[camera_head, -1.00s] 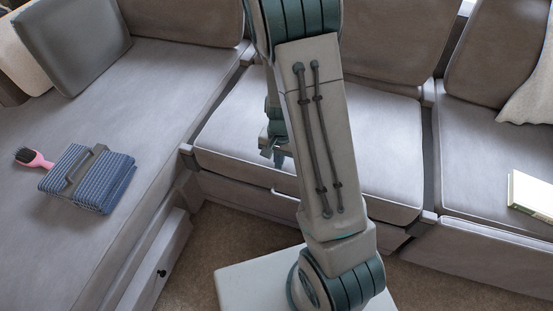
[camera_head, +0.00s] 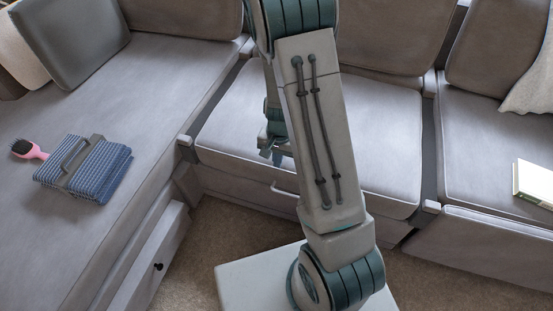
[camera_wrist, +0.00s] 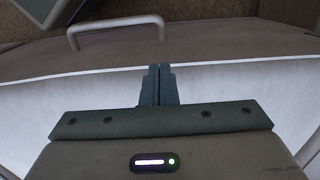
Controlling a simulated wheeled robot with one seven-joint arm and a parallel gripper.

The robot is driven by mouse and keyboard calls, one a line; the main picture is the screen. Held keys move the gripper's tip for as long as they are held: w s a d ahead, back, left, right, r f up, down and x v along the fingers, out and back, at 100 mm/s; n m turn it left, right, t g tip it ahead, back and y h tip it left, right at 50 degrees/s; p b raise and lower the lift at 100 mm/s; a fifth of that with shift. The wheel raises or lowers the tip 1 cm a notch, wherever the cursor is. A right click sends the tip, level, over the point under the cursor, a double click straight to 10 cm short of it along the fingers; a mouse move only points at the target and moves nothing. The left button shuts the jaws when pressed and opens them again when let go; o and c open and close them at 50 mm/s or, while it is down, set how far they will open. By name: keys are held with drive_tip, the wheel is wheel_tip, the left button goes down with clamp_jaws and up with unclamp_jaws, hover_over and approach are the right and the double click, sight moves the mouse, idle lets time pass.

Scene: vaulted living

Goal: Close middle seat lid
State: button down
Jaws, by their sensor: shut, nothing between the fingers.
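The middle seat lid (camera_head: 375,135) is the grey cushioned top of the middle sofa section. In the head view it looks about level, and my arm hides part of it. A bar handle (camera_head: 284,189) is on the front panel below; a grey bar handle also shows in the wrist view (camera_wrist: 115,30). My gripper (camera_head: 276,153) is over the left part of the seat, partly behind my arm. In the wrist view my gripper (camera_wrist: 158,72) is shut and empty, its tips at the edge between a pale surface and the brown panel. I cannot tell whether they touch.
An open drawer (camera_head: 150,265) with a dark knob juts from the left base. A book (camera_head: 535,182) lies on the right seat. Carpet (camera_head: 235,233) shows between the sofa sections.

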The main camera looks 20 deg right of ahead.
drive_tip(key=shift+s+a+f, duration=0.15)
drive_tip(key=shift+s+f, duration=0.4)
drive_tip(key=shift+f, duration=0.1)
drive_tip(key=shift+r, duration=0.1)
drive_tip(key=shift+w+r+p, duration=0.3)
drive_tip(key=shift+r+p, duration=0.3)
drive_tip(key=shift+p, duration=0.3)
drive_tip(key=s+a+r+n+t+p, duration=0.1)
drive_tip(key=s+r+n+t+p, duration=0.2)
drive_tip(key=r+p, duration=2.4)
drive_tip(key=s+r+n, duration=0.2)
drive_tip(key=s+r, duration=0.2)
drive_tip(key=r, duration=0.9)
drive_tip(key=s+r+n+p, duration=0.1)
drive_tip(key=s+r, duration=0.4)
drive_tip(key=r, duration=0.9)
drive_tip(key=shift+s+n+h, duration=0.2)
drive_tip(key=shift+n+h, duration=0.1)
drive_tip(key=shift+n, duration=0.2)
